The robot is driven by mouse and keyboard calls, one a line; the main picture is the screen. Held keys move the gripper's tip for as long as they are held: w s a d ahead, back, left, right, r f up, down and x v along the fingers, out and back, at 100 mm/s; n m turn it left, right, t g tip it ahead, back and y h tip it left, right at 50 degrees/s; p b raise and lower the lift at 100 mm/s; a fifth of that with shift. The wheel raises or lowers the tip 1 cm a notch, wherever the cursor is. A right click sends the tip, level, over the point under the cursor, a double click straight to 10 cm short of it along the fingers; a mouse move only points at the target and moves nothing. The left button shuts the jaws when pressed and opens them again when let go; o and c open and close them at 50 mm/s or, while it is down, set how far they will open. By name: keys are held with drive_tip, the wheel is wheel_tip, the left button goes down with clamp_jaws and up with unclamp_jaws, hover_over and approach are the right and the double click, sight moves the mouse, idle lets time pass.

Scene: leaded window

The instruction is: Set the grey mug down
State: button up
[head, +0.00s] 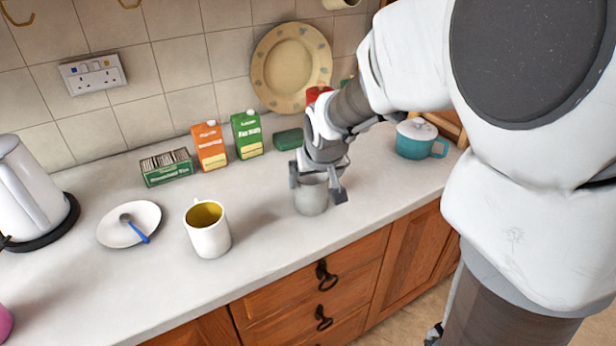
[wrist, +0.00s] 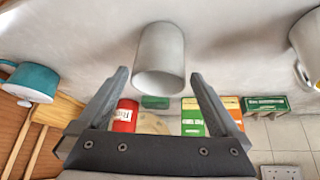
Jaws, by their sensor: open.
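The grey mug (head: 311,198) stands upright on the pale worktop (head: 270,235), near its front edge. In the wrist view the grey mug (wrist: 160,50) shows its plain side and rim, and I see no handle. My gripper (head: 317,187) is open just above and around the mug's upper part, one finger to each side. In the wrist view the fingertips of my gripper (wrist: 160,77) stand apart from the mug, with a gap on both sides. Its far side is hidden.
A white mug (head: 208,235), a plate with a spoon (head: 120,222) and a kettle (head: 28,190) stand left. Cartons (head: 209,150), a tea box (head: 166,170) and a patterned plate (head: 291,68) line the wall. A teal pot (head: 415,143) stands right. Worktop around the grey mug is clear.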

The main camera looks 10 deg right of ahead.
drive_tip(key=s+r, duration=0.4)
drive_tip(key=s, duration=0.7)
drive_tip(key=s+r, duration=0.5)
drive_tip(key=s, duration=0.7)
drive_tip(key=shift+g, duration=0.3)
drive_tip(key=shift+r+p, duration=0.15)
drive_tip(key=shift+p, duration=0.15)
